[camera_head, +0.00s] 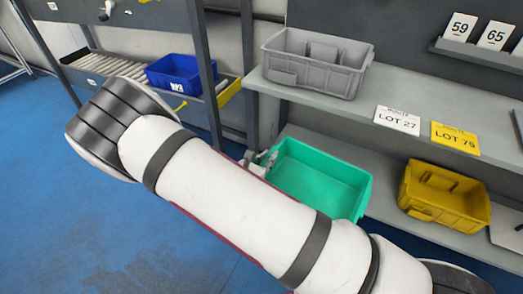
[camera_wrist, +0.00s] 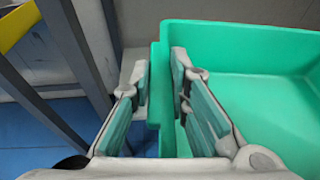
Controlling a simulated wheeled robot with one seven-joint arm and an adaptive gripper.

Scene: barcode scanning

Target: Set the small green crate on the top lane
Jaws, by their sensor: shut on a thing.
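The small green crate (camera_head: 315,178) is empty and shows right of my arm in the head view, over or at the lower shelf; I cannot tell whether it touches the shelf. It also fills the right of the wrist view (camera_wrist: 250,50). My gripper (camera_wrist: 163,85) is shut on the crate's left wall, one finger outside and one inside. In the head view only a part of my gripper (camera_head: 258,163) shows at the crate's left edge. Roller lanes (camera_head: 100,64) lie at the back left, in a dark metal rack.
A yellow bin (camera_head: 444,196) is on the lower shelf. Open blue floor (camera_head: 60,200) lies at left.

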